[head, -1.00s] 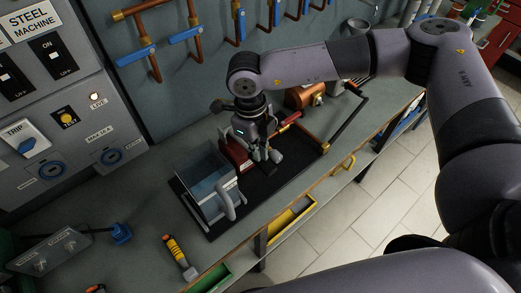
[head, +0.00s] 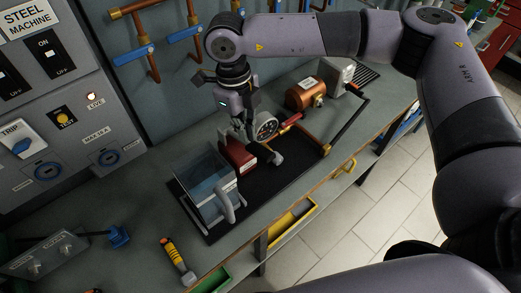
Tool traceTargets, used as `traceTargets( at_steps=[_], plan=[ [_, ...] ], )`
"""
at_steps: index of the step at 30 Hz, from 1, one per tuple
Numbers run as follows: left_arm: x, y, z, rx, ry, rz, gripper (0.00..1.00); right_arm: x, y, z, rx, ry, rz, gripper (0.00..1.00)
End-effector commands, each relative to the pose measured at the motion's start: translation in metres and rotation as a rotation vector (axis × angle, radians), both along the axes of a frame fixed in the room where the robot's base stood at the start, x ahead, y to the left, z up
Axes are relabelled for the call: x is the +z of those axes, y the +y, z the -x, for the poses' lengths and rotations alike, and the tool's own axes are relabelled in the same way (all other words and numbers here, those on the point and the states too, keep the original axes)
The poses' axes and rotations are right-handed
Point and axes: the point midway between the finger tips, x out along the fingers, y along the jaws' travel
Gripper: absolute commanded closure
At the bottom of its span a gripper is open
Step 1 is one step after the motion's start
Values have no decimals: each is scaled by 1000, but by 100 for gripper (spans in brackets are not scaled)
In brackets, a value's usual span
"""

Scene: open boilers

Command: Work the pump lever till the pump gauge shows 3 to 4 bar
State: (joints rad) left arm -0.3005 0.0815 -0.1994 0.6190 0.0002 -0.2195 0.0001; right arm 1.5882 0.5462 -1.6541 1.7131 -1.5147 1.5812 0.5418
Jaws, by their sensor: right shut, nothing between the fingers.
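The pump stands on a black tray (head: 250,196) on the bench. It has a clear tank (head: 203,188) with a grey curved handle (head: 228,207) at its front and a red body (head: 238,156) behind. The round pump gauge (head: 266,130) faces up beside the red body; its needle is too small to read. A pale grey bar with a rounded end (head: 277,158), seemingly the pump lever, reaches right over the tray. My right gripper (head: 246,133) is shut and empty, above the red body and left of the gauge. Its fingertips are hard to make out; contact cannot be told. My left gripper is not in view.
A copper cylinder (head: 305,95) and a red-and-brass fitting (head: 291,120) with a dark pipe lie right of the pump. A yellow-handled tool (head: 176,258) lies in front. A switch panel (head: 60,110) stands left; blue-handled pipes (head: 184,34) line the wall.

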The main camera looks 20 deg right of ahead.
Motion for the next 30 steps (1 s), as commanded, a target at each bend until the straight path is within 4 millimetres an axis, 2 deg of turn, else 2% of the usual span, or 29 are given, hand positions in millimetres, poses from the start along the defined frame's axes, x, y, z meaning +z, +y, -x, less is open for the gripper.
traceTargets(
  at_steps=[1,6,12,30],
  plan=[
    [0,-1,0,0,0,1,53,12,1,-2,0,-4,-1,100],
    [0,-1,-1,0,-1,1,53,46,3,-5,0,-3,-1,100],
    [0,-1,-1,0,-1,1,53,67,5,-7,1,-1,1,100],
    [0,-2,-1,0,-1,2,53,71,5,-7,1,-1,1,100]
  ],
)
